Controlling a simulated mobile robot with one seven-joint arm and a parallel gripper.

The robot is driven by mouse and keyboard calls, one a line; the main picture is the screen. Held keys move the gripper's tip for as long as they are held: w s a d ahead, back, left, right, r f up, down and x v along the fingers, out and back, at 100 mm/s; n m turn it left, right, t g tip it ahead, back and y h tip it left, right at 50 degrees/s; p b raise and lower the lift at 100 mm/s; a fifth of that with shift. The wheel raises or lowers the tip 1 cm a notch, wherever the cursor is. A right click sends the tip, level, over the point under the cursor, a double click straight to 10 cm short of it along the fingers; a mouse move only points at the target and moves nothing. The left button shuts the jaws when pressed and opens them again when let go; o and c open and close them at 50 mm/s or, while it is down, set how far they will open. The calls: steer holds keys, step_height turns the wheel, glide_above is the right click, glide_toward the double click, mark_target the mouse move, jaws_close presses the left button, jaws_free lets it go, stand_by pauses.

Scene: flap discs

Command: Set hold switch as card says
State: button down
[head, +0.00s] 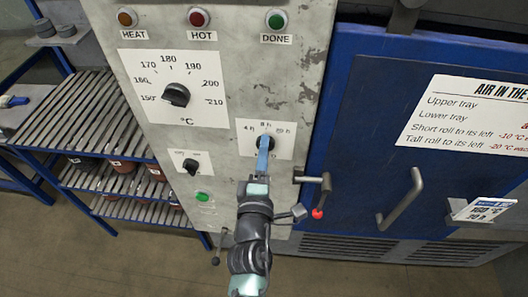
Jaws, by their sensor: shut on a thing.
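The hold switch (267,139) is a dark knob on a small white plate on the grey panel, with hour marks around it that look like 4 h, 8 h and 20 h. My gripper (264,148) reaches up from below and is shut on this knob. The blue fingers cover part of the knob and the lower marks, so I cannot tell where its pointer stands. The card (486,209) sits in a holder on the blue door at the right. Its upper line reads about 160 °C; the line below is small and looks like 20 h.
A larger temperature dial (176,95) and a smaller knob (191,166) are left of the hold switch. A latch handle with a red knob (318,213) sticks out just right of my gripper. The door handle (401,200) is farther right. Slatted shelves (75,115) stand left.

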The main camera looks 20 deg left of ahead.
steer(key=shift+m, duration=0.3)
steer(key=shift+m+b, duration=1)
steer(key=shift+m, duration=3.1)
steer(key=shift+c, duration=1.3)
jaws_free()
steer(key=shift+s, duration=0.15)
steer(key=b+v, duration=0.3)
steer(key=v, duration=0.9)
steer(key=shift+s+b, duration=0.35)
steer(key=shift+b, duration=0.05)
